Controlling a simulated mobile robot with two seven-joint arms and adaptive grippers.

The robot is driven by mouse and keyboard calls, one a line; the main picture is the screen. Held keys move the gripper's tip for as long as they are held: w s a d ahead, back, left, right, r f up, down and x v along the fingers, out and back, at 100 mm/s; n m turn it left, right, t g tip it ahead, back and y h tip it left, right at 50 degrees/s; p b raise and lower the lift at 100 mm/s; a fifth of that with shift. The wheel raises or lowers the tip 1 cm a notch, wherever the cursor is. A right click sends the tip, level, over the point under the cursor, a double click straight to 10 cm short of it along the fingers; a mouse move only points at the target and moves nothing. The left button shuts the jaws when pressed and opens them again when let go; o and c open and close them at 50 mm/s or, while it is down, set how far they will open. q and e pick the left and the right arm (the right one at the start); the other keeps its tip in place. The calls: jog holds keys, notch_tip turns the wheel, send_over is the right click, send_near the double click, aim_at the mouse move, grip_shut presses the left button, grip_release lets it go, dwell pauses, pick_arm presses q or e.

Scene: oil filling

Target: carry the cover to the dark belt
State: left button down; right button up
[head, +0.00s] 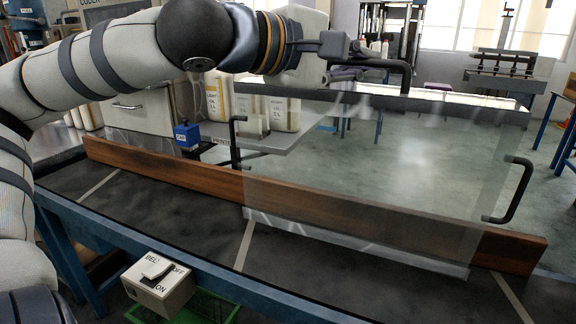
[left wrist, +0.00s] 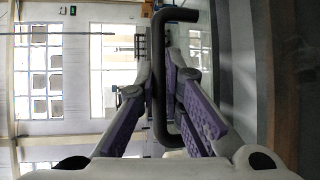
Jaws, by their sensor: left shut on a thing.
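The cover (head: 370,165) is a large clear sheet with a dark upper edge and black bar handles. It hangs roughly upright over the dark belt (head: 130,205). My left gripper (head: 348,70) is shut on its top handle (head: 405,75). In the left wrist view the purple finger pads of the left gripper (left wrist: 172,75) lie on both sides of the black handle (left wrist: 160,110). The cover's bottom edge shows low in front of the wooden board; I cannot tell whether it touches the belt. My right gripper is not in view.
A long wooden board (head: 165,165) stands along the belt's far side. A belt switch box (head: 158,285) is below the near blue rail (head: 215,260). Behind are a small blue box (head: 187,135) and white oil containers (head: 283,113). The belt's left part is clear.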

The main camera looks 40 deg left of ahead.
aim_at(390, 89)
pick_arm(q)
jog(key=shift+w+d+f, duration=0.15)
jog(key=shift+w+d, duration=0.05)
jog(key=shift+w, duration=0.05)
jog(key=w+d+f, duration=0.2)
jog(key=d, duration=0.1)
jog(key=shift+w, duration=0.15)
jog(key=w+d+f+b, duration=0.5)
jog(key=d+f, duration=0.2)
jog(key=f, duration=0.3)
jog(key=shift+w+d+f+b, duration=0.25)
jog(key=shift+d+f+b, duration=0.05)
jog(key=shift+d, duration=0.05)
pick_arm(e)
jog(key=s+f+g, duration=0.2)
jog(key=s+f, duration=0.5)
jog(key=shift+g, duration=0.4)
pick_arm(q)
jog(key=c, duration=2.1)
grip_release()
jog(key=shift+f, duration=0.2)
jog(key=o, duration=0.4)
